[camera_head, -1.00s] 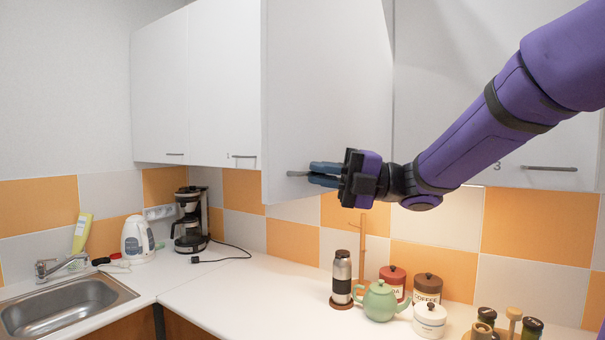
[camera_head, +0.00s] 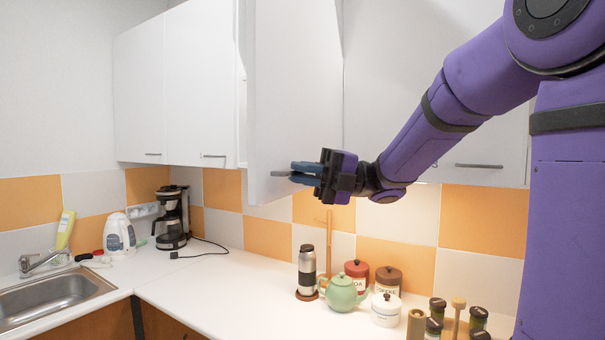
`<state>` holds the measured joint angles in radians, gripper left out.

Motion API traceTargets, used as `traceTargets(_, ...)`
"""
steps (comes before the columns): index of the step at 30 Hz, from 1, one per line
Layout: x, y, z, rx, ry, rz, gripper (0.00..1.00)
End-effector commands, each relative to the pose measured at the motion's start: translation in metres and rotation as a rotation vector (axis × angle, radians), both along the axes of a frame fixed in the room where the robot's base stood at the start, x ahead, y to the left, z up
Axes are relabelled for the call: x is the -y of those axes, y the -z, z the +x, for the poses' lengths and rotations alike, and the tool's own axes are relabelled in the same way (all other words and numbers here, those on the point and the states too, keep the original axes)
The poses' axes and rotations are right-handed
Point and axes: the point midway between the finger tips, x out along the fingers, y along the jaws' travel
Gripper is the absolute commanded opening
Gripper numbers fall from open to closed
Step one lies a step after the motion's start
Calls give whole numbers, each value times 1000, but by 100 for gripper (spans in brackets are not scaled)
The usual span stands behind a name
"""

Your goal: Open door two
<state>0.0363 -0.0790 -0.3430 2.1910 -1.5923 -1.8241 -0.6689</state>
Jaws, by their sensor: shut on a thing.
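Door two (camera_head: 296,90) is the white wall-cabinet door between the left cabinets and the door at the right. It stands swung out from its cabinet, and a narrow gap with a cabinet edge (camera_head: 242,110) shows at its left. Its number is not visible. The grey handle (camera_head: 276,174) is low on the door's left part. My gripper (camera_head: 292,174) reaches it from the right, its blue fingers shut on the handle and covering much of it.
Closed white cabinets (camera_head: 190,90) hang at the left, and another closed door (camera_head: 440,110) is behind my purple arm. Below, the white counter (camera_head: 220,290) bears a steel flask (camera_head: 307,270), a green teapot (camera_head: 341,293), canisters (camera_head: 387,281) and a coffee maker (camera_head: 171,218).

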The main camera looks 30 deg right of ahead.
Motion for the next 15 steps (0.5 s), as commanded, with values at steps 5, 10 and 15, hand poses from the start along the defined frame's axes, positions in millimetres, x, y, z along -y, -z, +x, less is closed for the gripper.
traceTargets(5, 0, 0, 1, 0, 2, -1, 21)
traceTargets(10, 0, 0, 0, 0, 2, 0, 35)
traceTargets(15, 1, 0, 0, 0, 2, 0, 35)
